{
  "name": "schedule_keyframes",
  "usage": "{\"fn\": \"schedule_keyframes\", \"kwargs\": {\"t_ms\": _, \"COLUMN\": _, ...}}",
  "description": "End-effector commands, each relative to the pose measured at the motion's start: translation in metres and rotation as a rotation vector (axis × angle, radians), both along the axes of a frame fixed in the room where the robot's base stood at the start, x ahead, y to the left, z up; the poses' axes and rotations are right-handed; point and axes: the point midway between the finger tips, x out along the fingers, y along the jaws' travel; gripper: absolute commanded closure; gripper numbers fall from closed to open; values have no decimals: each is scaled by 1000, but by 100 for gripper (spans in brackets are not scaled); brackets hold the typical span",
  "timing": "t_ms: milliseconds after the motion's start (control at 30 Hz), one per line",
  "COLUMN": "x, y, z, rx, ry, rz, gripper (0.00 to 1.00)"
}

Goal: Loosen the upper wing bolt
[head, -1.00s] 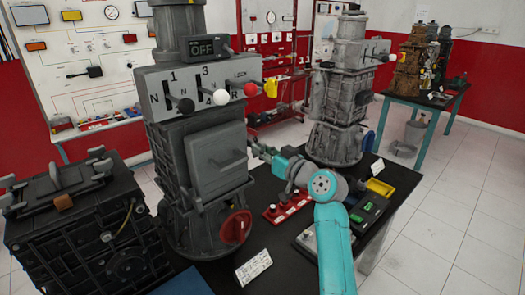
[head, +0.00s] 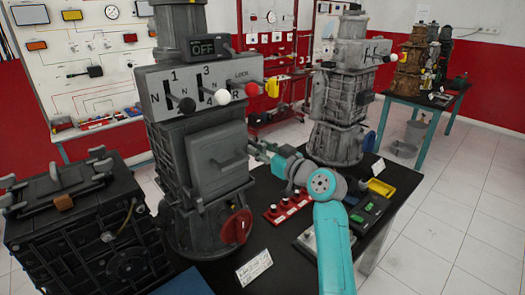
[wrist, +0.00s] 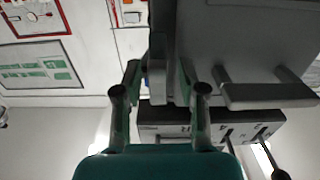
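The grey gearbox trainer (head: 180,145) stands upright on the black table, with a square cover (head: 216,160) on its front. My gripper (head: 258,148) is at the cover's right side in the head view. In the wrist view, my gripper (wrist: 160,72) has its two fingers apart, one on each side of a narrow grey upright piece (wrist: 157,80) beside the cover. This piece may be the upper wing bolt; its wing shape is not clear. I see gaps beside it and cannot tell any contact. In the head view the bolt is hidden or too small to make out.
The lever panel (head: 200,85) with black, white, red and yellow knobs is above the cover. A red handwheel (head: 236,227) is low on the trainer. A red switch strip (head: 287,208) and a yellow tray (head: 381,187) lie at right. A second trainer (head: 340,95) stands behind.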

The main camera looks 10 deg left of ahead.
Motion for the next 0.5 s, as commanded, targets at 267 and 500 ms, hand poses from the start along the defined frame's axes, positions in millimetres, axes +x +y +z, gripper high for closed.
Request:
{"fn": "schedule_keyframes", "kwargs": {"t_ms": 267, "x": -1, "y": -3, "z": -3, "rx": -1, "ry": 4, "rz": -1, "gripper": 58}}
{"fn": "schedule_keyframes", "kwargs": {"t_ms": 500, "x": -18, "y": -26, "z": -4, "rx": -1, "ry": 3, "rz": -3, "gripper": 58}}
